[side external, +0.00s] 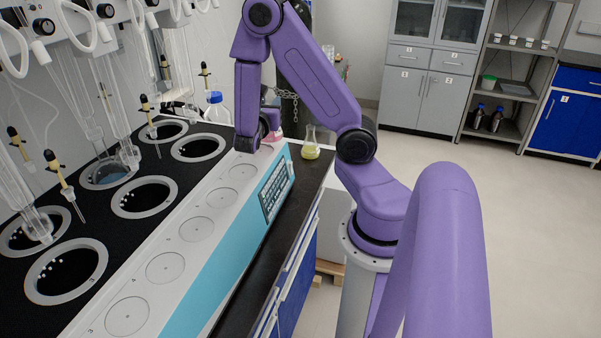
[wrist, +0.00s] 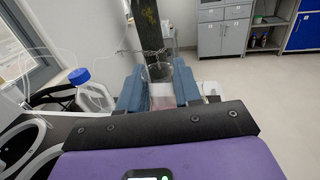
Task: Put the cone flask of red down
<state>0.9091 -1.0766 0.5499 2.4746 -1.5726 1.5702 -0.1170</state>
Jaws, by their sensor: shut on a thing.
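The cone flask of red (wrist: 161,98) is clear glass with pinkish-red liquid low inside. It stands upright between the two blue-grey fingers of my gripper (wrist: 159,88), which is shut on it in the wrist view. In the side external view my gripper (side external: 266,122) is at the far end of the white and teal distiller, and a bit of the pink liquid (side external: 274,136) shows beside it. My arm hides most of the flask there. I cannot tell whether its base touches a surface.
A cone flask with yellow liquid (side external: 311,152) stands on the dark bench, right of my gripper. The distiller top (side external: 165,268) has a row of bare round plates. A blue-capped bottle (side external: 215,110) stands behind, and hanging glassware (side external: 98,105) lines the left.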

